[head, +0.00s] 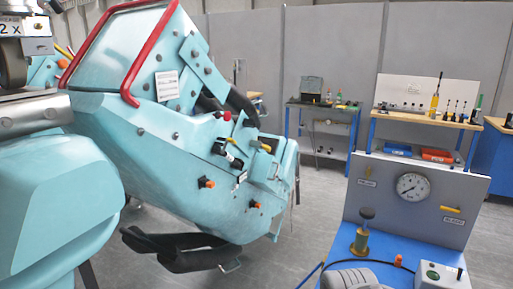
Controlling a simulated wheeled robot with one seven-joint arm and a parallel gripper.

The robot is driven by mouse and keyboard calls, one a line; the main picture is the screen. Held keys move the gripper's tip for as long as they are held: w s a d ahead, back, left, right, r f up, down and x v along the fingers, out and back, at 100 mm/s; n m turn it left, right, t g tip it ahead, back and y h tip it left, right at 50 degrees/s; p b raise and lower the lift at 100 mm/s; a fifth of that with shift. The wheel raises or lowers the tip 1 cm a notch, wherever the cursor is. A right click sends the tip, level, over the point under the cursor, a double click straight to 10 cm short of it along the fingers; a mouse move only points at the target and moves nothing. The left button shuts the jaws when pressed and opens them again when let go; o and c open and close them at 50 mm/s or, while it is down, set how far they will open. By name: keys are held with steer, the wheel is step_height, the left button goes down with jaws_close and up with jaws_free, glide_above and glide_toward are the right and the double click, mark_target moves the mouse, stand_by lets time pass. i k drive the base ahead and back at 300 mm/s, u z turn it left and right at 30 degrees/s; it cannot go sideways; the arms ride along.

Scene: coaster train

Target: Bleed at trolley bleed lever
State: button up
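The trolley (398,197) stands at the lower right, with an upright grey panel above a blue deck. The likely bleed lever is a small yellow and orange handle (450,209) at the panel's right side, lying roughly level. A small label plate (453,221) sits just under it, its text too small to read surely. A round white pressure gauge (412,187) is at the panel's top; its needle reading is unclear. A brass-coloured fitting with a dark knob (361,232) stands on the deck at left. My gripper is not in view.
The teal coaster train (185,130) with red bars fills the left and middle. A grey-green box (441,275) and a black hose are at the trolley's front right. Workbenches with tools (425,121) stand behind. Bare grey floor (315,215) lies between train and trolley.

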mark_target(457, 210)
steer(key=z, duration=0.55)
steer(key=k, duration=0.45)
steer(key=u, duration=0.55)
steer(key=i, duration=1)
